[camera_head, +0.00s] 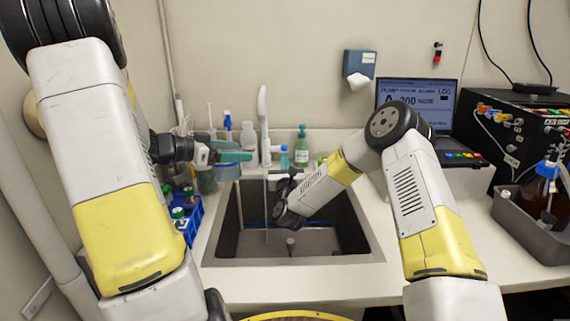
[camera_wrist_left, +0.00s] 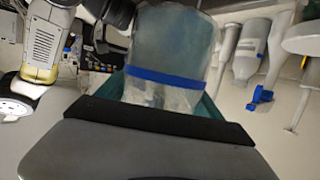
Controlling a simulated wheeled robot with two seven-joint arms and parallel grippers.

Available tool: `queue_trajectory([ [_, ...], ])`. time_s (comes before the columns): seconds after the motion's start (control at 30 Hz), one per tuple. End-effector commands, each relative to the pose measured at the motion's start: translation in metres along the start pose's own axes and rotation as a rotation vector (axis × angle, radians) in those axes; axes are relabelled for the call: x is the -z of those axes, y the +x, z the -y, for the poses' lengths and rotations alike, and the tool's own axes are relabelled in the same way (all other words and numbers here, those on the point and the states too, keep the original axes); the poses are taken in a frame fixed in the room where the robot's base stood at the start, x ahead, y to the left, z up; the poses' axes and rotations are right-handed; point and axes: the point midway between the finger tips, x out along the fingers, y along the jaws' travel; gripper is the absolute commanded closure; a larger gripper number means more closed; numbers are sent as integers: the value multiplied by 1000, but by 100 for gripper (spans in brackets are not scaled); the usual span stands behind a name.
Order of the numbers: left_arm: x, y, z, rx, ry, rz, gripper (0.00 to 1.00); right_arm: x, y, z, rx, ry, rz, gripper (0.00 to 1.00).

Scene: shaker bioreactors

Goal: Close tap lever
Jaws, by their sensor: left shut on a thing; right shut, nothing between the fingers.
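The white tap (camera_head: 263,104) rises behind the sink (camera_head: 222,250). A thin pale vertical line, which looks like running water, drops below it into the basin. The tap's lever cannot be made out clearly. My left gripper (camera_head: 234,157), with teal fingers, is left of the tap. It is shut on a translucent container with a blue band (camera_wrist_left: 165,77), seen close up in the left wrist view. My right gripper (camera_head: 282,181) is dark, shut and empty, just right of the tap and over the sink; its fingertips are partly hidden by my wrist.
Bottles, including a green soap bottle (camera_head: 301,150), stand behind the sink. A blue rack (camera_head: 190,222) is at its left. A laptop (camera_head: 417,97), a black device (camera_head: 520,125) and a grey tray (camera_head: 530,225) are at the right. The front counter is clear.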

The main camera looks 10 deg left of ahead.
Motion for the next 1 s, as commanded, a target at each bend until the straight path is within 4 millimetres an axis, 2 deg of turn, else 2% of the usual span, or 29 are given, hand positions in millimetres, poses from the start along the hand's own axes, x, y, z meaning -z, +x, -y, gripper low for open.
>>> queue_trajectory([
  [0.2,1,0,0,0,1,-1,77,-2,0,0,1,1,-5,100],
  [0.5,1,0,0,0,1,-1,77,-27,14,2,-3,1,-134,100],
  [1.0,1,0,0,0,1,-1,77,-30,16,1,-6,2,-144,100],
])
